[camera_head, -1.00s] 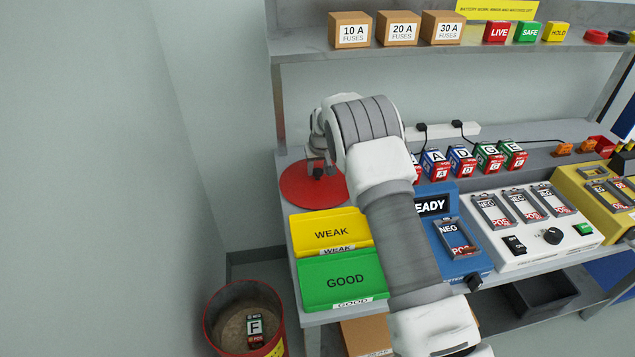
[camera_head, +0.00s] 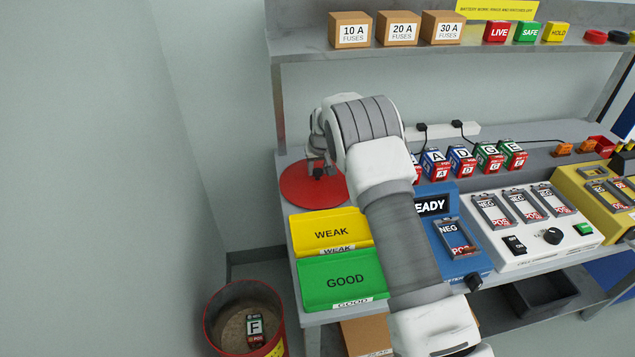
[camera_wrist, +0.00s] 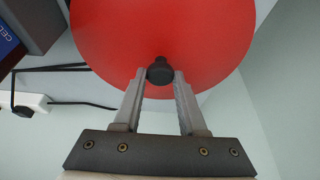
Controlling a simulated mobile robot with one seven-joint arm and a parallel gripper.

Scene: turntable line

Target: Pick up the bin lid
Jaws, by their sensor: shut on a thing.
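The bin lid (camera_head: 298,190) is a flat red disc with a black knob at its middle. It lies at the bench's left end, behind the yellow WEAK tray. My gripper (camera_head: 318,171) is over the lid, with its fingers down at the knob. In the wrist view the red lid (camera_wrist: 165,35) fills the upper middle, and my gripper (camera_wrist: 160,78) has its two fingers on either side of the black knob (camera_wrist: 160,71), shut on it. I cannot see a gap between the lid and the bench.
The open red bin (camera_head: 208,322) stands on the floor at lower left, with a battery marked F (camera_head: 256,328) inside. The WEAK tray (camera_head: 330,232) and green GOOD tray (camera_head: 342,279) sit in front of the lid. A shelf (camera_head: 300,52) with fuse boxes runs above the bench.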

